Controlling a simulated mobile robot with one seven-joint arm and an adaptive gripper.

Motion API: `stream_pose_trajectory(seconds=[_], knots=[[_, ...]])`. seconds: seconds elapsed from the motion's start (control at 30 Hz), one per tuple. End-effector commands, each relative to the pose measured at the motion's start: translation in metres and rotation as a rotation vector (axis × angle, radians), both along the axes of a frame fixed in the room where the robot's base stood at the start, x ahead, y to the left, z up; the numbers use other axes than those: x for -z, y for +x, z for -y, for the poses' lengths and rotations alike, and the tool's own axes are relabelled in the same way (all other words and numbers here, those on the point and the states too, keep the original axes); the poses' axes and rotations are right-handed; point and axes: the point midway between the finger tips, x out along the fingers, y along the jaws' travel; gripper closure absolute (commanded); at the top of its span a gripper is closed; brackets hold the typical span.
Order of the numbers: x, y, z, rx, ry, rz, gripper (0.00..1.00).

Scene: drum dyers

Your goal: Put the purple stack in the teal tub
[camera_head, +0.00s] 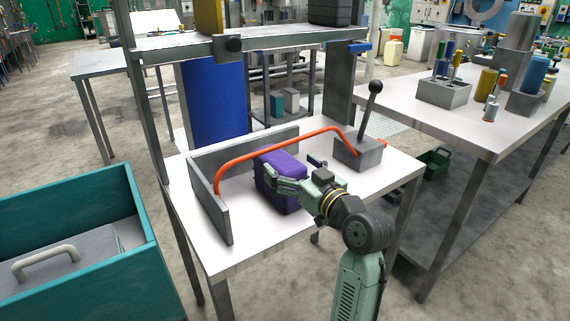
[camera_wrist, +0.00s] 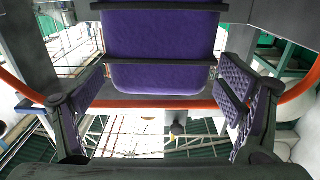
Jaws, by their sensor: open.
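The purple stack (camera_head: 268,168) stands on the white worktable, partly behind my gripper. In the wrist view the purple stack (camera_wrist: 160,40) fills the upper middle, with dark bands across it. My gripper (camera_head: 293,172) is open at the stack's near right side. In the wrist view its two fingers stand apart, left and right of the stack's lower part; contact cannot be told. The teal tub (camera_head: 145,203) is at the lower left, beside the table. A grey box with a pale handle (camera_head: 50,262) sits inside it.
An orange-red tube (camera_head: 270,136) arches over the stack, from a grey angled wall (camera_head: 212,195) to a grey block with a black-knobbed lever (camera_head: 358,152). A metal shelf frame (camera_head: 180,50) rises behind. Bare white tabletop (camera_head: 240,250) lies in front.

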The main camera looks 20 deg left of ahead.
Motion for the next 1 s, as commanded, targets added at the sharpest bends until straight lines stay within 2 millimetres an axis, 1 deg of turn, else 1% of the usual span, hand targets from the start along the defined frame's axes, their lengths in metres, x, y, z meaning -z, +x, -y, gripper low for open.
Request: stream_pose_trajectory(seconds=[0.03,0.1,0.2,0.33,0.5,0.73,0.8,0.87,0.97,1.0], knots=[[0.003,-0.007,0.011,0.005,0.0,0.001,0.13],[0.003,-0.017,0.023,0.005,0.001,0.001,0.13],[0.003,-0.03,0.039,0.005,0.001,0.001,0.13],[0.002,-0.044,0.056,0.004,0.001,0.0,0.13],[0.001,-0.054,0.067,0.001,0.001,-0.002,0.13],[0.001,-0.056,0.069,0.0,0.0,-0.002,0.13],[-0.001,-0.056,0.067,-0.001,0.002,0.002,0.13],[-0.007,-0.057,0.057,-0.006,0.012,0.018,0.13],[-0.036,-0.06,0.017,-0.017,0.065,0.088,0.13],[-0.055,-0.066,-0.006,-0.026,0.102,0.136,0.13]])
